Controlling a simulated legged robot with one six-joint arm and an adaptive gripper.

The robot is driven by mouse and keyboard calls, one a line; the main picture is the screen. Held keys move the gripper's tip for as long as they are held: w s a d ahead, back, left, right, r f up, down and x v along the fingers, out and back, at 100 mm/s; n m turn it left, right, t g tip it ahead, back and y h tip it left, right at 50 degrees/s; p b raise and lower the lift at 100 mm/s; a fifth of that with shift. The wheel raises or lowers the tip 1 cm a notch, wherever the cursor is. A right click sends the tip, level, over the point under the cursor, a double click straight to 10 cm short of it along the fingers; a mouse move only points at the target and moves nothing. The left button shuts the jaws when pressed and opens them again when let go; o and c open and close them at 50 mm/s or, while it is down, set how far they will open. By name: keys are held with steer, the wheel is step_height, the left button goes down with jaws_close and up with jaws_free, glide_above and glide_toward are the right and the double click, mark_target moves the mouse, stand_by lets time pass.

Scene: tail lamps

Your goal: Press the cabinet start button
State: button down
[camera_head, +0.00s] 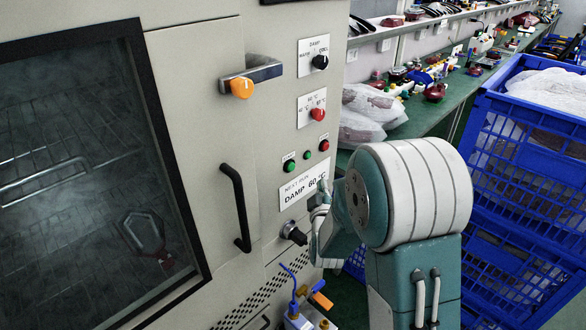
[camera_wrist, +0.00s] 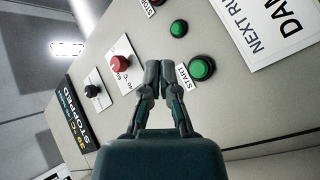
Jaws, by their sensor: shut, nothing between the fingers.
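The green START button (camera_head: 290,166) is on the cabinet's (camera_head: 190,75) front panel, above the "NEXT RUN DAMP 60 °C" sign (camera_head: 303,187). It shows larger in the wrist view (camera_wrist: 202,68), with its START label beside it. A smaller green light or button (camera_head: 307,155) and a red STOP button (camera_head: 324,145) sit in the same row. My gripper (camera_head: 321,191) is in front of the sign's right end in the head view. In the wrist view my gripper (camera_wrist: 165,72) is shut and empty, its tips just left of the START button. I cannot tell the remaining depth.
A black knob (camera_head: 320,62) and a red knob (camera_head: 317,115) sit above the buttons. A dark display (camera_wrist: 78,125) reads "STOPPED". Blue crates (camera_head: 520,150) stand right, beside a green bench (camera_head: 440,112).

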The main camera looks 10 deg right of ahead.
steer(key=w+a, duration=0.4)
steer(key=w, duration=0.2)
steer(key=shift+a, duration=0.3)
steer(key=shift+w+a, duration=0.1)
stand_by(1.2)
steer(key=shift+w+a+r, duration=0.1)
steer(key=shift+w+a, duration=0.05)
steer(key=shift+w, duration=0.05)
steer(key=shift+w+a, duration=0.25)
steer(key=shift+w, duration=0.15)
stand_by(0.9)
steer(key=shift+s+d, duration=0.1)
steer(key=shift+s, duration=0.05)
steer(key=shift+s+d, duration=0.45)
steer(key=shift+s, duration=0.15)
steer(key=shift+s, duration=0.1)
steer(key=s+d, duration=0.1)
steer(key=s, duration=0.1)
steer(key=s+d, duration=0.2)
stand_by(0.5)
